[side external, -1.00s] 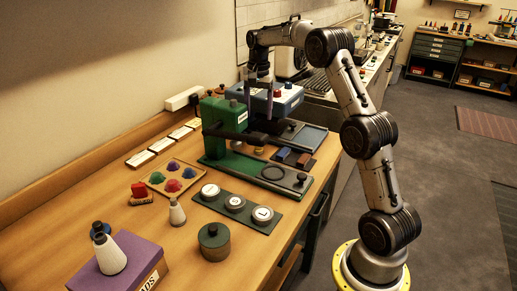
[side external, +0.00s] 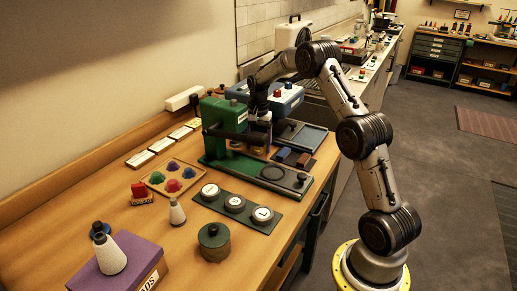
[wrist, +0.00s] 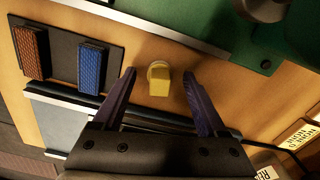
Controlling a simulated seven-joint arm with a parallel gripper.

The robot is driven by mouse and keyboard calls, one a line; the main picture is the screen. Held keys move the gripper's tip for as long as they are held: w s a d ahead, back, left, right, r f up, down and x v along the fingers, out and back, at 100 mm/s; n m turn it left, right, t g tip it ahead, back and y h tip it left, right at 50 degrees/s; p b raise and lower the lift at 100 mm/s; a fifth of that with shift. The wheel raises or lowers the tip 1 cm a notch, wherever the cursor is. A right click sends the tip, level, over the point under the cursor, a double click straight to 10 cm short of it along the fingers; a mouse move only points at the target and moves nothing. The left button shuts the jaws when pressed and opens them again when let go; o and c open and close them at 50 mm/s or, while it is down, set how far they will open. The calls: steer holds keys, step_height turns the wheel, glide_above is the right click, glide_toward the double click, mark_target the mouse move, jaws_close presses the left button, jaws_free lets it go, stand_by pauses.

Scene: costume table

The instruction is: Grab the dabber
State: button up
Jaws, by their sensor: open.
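A small yellow piece with a pale round end, which appears to be the dabber (wrist: 159,80), is on the tan surface in the wrist view. My gripper (wrist: 159,75) is open, with one dark finger on each side of it in that view. Clear gaps show between it and both fingers, and nothing is held. How high the fingertips are above it is hard to tell. In the side view my gripper (side external: 262,122) points down beside the green press, which partly hides the fingers.
The green press (side external: 222,125) stands close beside my gripper, with a blue machine (side external: 288,98) behind. A blue block (wrist: 91,68) and a rust block (wrist: 31,55) lie on a dark plate nearby. Stamps, a paint palette (side external: 174,177) and a purple box (side external: 130,255) are nearer the side camera.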

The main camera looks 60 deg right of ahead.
steer(key=shift+f, duration=0.25)
jaws_close()
steer(key=shift+r, duration=0.15)
